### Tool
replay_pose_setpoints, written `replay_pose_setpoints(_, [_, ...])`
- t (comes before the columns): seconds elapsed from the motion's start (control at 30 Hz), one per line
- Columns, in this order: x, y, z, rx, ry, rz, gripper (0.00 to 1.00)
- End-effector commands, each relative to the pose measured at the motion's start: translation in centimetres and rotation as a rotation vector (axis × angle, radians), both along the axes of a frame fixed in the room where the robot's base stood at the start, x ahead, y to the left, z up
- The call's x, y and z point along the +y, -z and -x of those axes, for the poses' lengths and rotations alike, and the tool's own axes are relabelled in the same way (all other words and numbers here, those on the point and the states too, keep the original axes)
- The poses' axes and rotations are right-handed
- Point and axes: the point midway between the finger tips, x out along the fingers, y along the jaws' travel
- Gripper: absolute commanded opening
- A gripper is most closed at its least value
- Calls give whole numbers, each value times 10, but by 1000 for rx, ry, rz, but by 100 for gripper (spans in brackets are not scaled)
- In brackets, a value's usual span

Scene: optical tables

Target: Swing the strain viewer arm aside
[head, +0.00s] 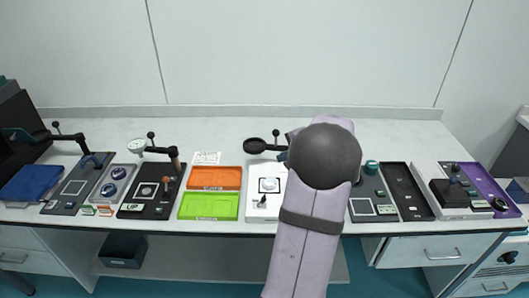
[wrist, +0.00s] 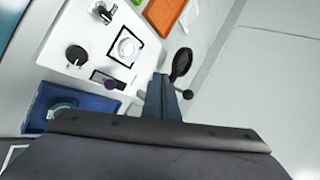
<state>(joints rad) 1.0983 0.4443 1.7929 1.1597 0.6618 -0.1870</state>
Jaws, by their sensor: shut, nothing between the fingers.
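The strain viewer arm, a black paddle-like disc (head: 255,146) with a ball-topped knob beside it, stands at the back edge of the white station panel (head: 256,212) in the head view. In the wrist view its black oval disc (wrist: 181,64) and ball knob (wrist: 187,94) lie right of the panel, off the outlined square (wrist: 126,47). My gripper (wrist: 160,88) is shut and empty, its blue-grey fingers close beside the knob. I cannot tell whether they touch. My own arm hides the gripper and the viewer arm's right part in the head view.
Orange (head: 214,178) and green (head: 209,206) trays lie left of the panel. A dark station with a teal knob (head: 371,167) stands to the right. Further left is a black station with an upright arm (head: 160,150). The bench behind the disc is clear.

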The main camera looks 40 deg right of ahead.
Motion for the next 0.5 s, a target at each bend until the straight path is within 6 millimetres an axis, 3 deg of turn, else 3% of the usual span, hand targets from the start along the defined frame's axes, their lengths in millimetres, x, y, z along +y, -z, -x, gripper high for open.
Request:
replay_pose_setpoints(0.27, [1, 3, -4, -3, -1, -7, 0])
replay_pose_setpoints(0.5, [-3, 22, -23, 0, -2, -8, 0])
